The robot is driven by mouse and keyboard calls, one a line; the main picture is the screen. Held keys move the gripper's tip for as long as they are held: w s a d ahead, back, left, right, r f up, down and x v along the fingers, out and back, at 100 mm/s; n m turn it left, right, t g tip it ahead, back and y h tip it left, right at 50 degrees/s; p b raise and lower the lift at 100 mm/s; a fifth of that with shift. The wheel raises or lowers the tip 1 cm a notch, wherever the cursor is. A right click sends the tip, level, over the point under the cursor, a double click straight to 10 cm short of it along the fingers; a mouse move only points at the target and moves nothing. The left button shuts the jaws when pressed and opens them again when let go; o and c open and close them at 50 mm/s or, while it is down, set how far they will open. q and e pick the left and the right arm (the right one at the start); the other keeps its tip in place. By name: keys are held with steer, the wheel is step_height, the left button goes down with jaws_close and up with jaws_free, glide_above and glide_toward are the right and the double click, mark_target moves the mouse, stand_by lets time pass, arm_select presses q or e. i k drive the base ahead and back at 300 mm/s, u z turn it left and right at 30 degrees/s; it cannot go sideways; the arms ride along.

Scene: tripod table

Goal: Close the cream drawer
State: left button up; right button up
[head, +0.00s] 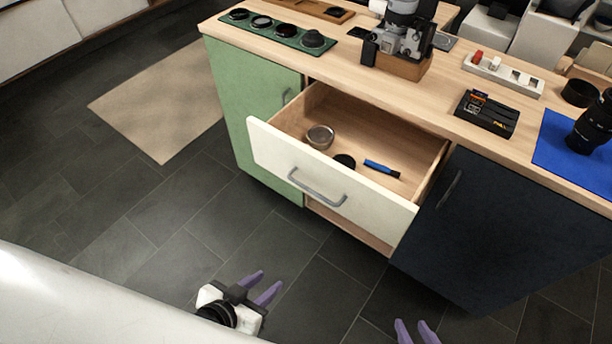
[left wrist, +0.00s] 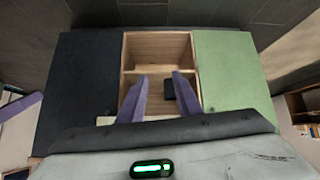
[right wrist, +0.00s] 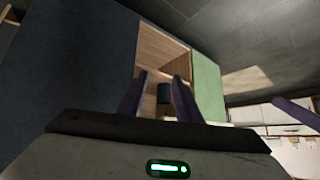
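The cream drawer (head: 325,181) is pulled well out of the cabinet, between a green door and a dark navy door. Its front carries a grey bar handle (head: 317,190). Inside lie a round metal-rimmed item (head: 320,137), a small black round item (head: 345,160) and a blue-and-black tool (head: 381,168). My left gripper (head: 266,283) is open and empty, over the floor in front of the drawer and apart from it. My right gripper (head: 414,325) is open and empty at the bottom edge of the head view, also apart from the drawer.
The green door (head: 258,108) and navy door (head: 480,215) look shut. The wooden top holds a camera (head: 401,35), a green tray of lenses (head: 278,30), a black card holder (head: 487,113) and a blue mat (head: 575,150). The dark tiled floor before the drawer is clear.

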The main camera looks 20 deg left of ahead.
mark_target(381, 204)
steer(key=u, duration=0.35)
steer(key=i, duration=0.5)
steer(key=k, duration=0.55)
steer(key=u, duration=0.6)
steer(key=k, duration=1.3)
steer(key=z, duration=0.2)
steer(key=i, duration=0.7)
steer(key=z, duration=0.85)
steer(key=i, duration=0.7)
steer(key=u, duration=0.1)
